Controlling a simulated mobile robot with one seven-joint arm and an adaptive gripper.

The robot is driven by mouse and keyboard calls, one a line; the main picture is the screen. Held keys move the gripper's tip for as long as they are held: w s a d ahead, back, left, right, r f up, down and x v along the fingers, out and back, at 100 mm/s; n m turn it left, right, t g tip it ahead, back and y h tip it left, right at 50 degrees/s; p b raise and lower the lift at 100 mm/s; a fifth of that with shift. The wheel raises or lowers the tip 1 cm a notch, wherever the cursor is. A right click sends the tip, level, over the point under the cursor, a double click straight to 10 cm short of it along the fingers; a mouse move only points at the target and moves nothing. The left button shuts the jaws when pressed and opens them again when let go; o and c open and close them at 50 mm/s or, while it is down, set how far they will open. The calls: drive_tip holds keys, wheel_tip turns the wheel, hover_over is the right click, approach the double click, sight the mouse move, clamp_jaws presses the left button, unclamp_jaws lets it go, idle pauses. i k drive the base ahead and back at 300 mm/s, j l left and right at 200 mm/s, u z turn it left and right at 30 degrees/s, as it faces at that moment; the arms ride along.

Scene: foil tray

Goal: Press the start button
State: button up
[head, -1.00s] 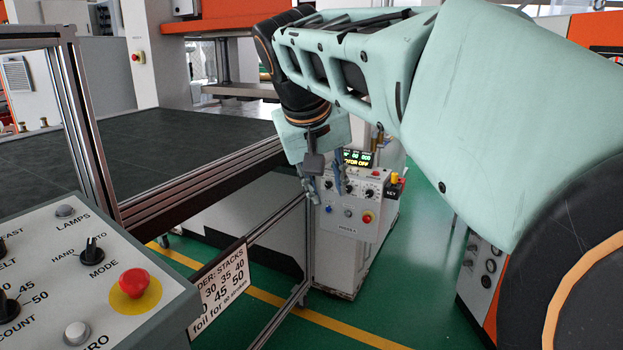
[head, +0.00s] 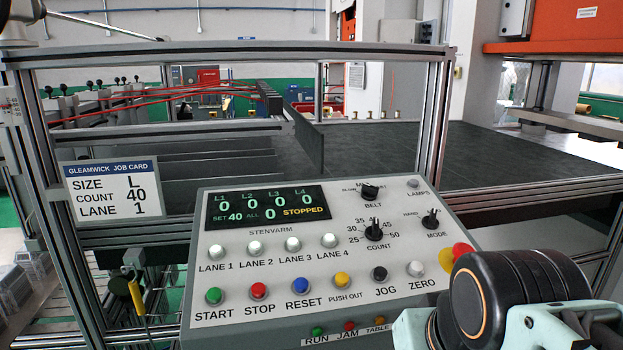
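The green START button (head: 214,295) sits at the lower left of the grey control panel (head: 240,323) in the head view, with its label below it. The red STOP button (head: 259,291) is just to its right. The panel's display (head: 267,206) reads zeros for L1 to L4, SET 40, ALL 0 and STOPPED. My arm shows at the lower right, in front of the panel's right corner. My gripper is not in view, and nothing of mine touches the START button.
Blue RESET (head: 301,286), yellow PUSH OUT (head: 342,280), JOG (head: 380,273) and ZERO (head: 416,268) buttons continue the row. The emergency stop (head: 461,252) is partly behind my arm. A job card (head: 110,189) reads SIZE L, COUNT 40, LANE 1. Metal frame posts (head: 436,110) stand behind.

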sight(214, 295)
drive_tip(key=k+l+z, duration=0.2)
drive_tip(key=k, duration=0.45)
drive_tip(key=j+z, duration=0.1)
drive_tip(key=z, duration=1.15)
drive_tip(key=j+z, duration=0.35)
drive_tip(key=k+j+z, duration=0.1)
drive_tip(key=z, duration=0.2)
drive_tip(key=k+j, duration=0.15)
drive_tip(key=j, duration=0.2)
drive_tip(key=k+j, duration=0.2)
drive_tip(key=j, duration=0.2)
drive_tip(key=k+j, duration=0.15)
drive_tip(key=j, duration=0.2)
drive_tip(key=k+j, duration=0.2)
drive_tip(key=j, duration=0.15)
drive_tip(key=k+j, duration=0.15)
drive_tip(key=j, duration=0.25)
drive_tip(key=k+j, duration=0.2)
drive_tip(key=j, duration=0.15)
drive_tip(key=k+j, duration=0.15)
drive_tip(key=j, duration=0.2)
drive_tip(key=k+j, duration=0.2)
drive_tip(key=j, duration=0.2)
